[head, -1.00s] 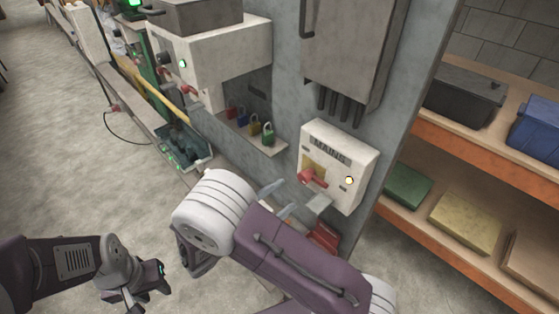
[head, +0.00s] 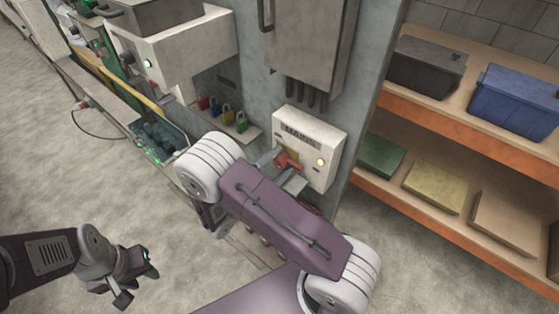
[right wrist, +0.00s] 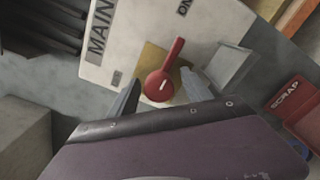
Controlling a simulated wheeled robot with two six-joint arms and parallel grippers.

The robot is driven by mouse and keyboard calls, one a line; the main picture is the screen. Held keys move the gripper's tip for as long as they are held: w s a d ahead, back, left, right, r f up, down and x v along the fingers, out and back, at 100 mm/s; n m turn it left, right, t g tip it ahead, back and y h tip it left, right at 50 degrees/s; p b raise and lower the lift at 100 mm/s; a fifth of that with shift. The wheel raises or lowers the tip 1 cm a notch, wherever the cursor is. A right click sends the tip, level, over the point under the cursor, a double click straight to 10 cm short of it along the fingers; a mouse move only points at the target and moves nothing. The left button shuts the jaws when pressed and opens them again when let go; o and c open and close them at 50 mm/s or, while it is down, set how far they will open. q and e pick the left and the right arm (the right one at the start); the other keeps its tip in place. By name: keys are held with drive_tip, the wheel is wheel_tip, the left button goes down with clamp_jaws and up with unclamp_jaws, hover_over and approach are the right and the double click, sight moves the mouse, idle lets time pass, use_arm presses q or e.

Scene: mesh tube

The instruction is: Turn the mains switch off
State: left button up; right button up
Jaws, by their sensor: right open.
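The white mains box (head: 325,133), labelled MAINS, hangs on the grey cabinet side. Its red switch handle (head: 287,162) sits on a yellowish plate, with a lit amber lamp (head: 320,161) to the right. In the right wrist view the red handle (right wrist: 164,78) has its narrow end tilted up toward a partly cut-off label. My right gripper (head: 271,165) is open in front of the handle. Its fingers (right wrist: 160,95) stand either side of the handle's lower end; contact cannot be told. My left gripper (head: 130,285) hangs low over the floor, away from the box; its jaw state is unclear.
A pale grey flap (right wrist: 232,66) juts out beside the switch, close to a right finger. A red SCRAP bin (right wrist: 292,108) is below. Shelves (head: 440,215) with bins stand to the right.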

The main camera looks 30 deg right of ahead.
drive_tip(key=shift+s, duration=0.1)
drive_tip(key=shift+c, duration=1.2)
drive_tip(key=shift+a, duration=0.1)
clamp_jaws()
drive_tip(key=shift+n, duration=0.4)
drive_tip(key=n, duration=0.3)
drive_tip(key=n+p, duration=0.1)
drive_tip(key=n, duration=0.3)
drive_tip(key=shift+n, duration=0.3)
drive_tip(key=n+p, duration=0.2)
drive_tip(key=n, duration=0.3)
drive_tip(key=n+p, duration=0.1)
drive_tip(key=n, duration=0.3)
drive_tip(key=shift+f, duration=0.1)
drive_tip(key=shift+n, duration=0.4)
